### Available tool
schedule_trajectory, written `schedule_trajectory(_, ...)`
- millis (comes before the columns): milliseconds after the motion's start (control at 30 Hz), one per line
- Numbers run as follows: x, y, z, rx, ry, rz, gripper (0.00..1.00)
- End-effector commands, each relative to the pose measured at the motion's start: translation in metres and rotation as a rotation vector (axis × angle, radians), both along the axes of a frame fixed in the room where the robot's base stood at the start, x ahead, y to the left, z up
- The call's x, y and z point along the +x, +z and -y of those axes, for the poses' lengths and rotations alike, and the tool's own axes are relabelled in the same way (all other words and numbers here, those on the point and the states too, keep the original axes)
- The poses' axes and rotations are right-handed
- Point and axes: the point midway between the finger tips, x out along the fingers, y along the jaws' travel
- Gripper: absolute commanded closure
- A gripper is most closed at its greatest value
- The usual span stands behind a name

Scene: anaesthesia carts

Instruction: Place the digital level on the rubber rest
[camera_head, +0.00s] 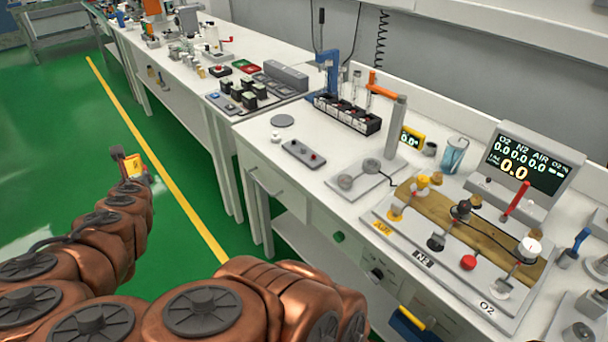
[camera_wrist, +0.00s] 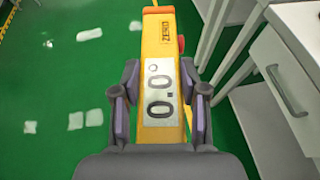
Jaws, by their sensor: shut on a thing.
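My gripper (camera_wrist: 160,98) is shut on the yellow digital level (camera_wrist: 158,48), with a finger on each side of its grey display panel. The panel shows "0.0°" turned sideways, and a "ZERO" label and a red knob show farther along the body. In the head view the level (camera_head: 133,166) is a small yellow block at the end of my arm, over the green floor and left of the bench. A flat dark grey disc (camera_head: 282,120) lies bare on the bench top; I cannot tell whether it is the rubber rest.
The long white bench (camera_head: 262,148) runs along the wall, with drawers below. The floor around my gripper is clear.

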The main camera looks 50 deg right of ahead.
Motion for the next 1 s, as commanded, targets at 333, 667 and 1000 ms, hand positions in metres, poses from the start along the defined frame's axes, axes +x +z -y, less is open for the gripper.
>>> schedule_trajectory(333,0.002,-0.042,0.111,0.0,-0.254,0.002,1.0)
schedule_trajectory(667,-0.013,-0.047,0.211,0.002,-0.471,0.006,1.0)
schedule_trajectory(1000,-0.055,-0.034,0.328,0.003,-0.722,0.004,1.0)
